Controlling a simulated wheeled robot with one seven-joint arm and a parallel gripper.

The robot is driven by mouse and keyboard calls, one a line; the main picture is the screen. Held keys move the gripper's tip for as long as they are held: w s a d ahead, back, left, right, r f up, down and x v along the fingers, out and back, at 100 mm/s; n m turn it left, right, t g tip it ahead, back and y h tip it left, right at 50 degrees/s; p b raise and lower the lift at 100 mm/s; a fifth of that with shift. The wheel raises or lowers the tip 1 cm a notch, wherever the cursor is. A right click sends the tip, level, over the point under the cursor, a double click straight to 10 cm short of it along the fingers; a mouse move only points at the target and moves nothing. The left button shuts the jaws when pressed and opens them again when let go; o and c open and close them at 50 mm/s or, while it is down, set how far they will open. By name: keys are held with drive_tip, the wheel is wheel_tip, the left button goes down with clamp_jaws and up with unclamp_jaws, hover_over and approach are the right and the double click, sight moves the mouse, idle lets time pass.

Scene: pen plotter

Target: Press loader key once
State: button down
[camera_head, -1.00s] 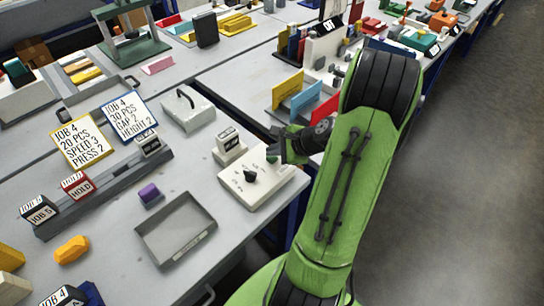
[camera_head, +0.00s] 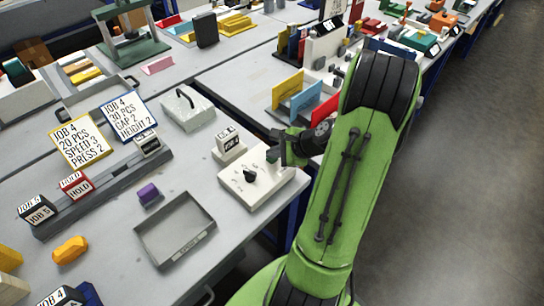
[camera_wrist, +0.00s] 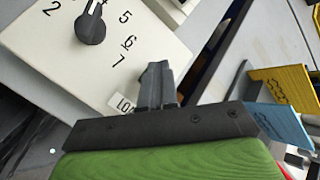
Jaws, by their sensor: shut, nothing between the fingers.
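A white control box (camera_head: 250,190) stands near the table's right edge, with a black dial knob (camera_head: 249,176) on its top. In the wrist view the box (camera_wrist: 45,35) shows its knob (camera_wrist: 90,27), printed numbers and a label (camera_wrist: 122,104) starting "LO", partly covered by my gripper. My gripper (camera_wrist: 157,72) is shut and empty, its fingertips over the box's edge area beside that label. In the head view my gripper (camera_head: 274,150) is at the box's back right corner. The loader key itself is hidden or cannot be made out; contact cannot be told.
A grey tray (camera_head: 176,229) and a purple block (camera_head: 148,194) lie to the left. Yellow, blue and red panels (camera_head: 288,90) stand beyond my gripper.

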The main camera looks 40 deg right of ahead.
sight(274, 160)
drive_tip(key=shift+r+p, duration=0.9)
drive_tip(key=shift+p, duration=0.05)
wheel_tip(274, 160, up, 5)
drive_tip(key=p, duration=0.4)
drive_tip(key=shift+p, duration=0.35)
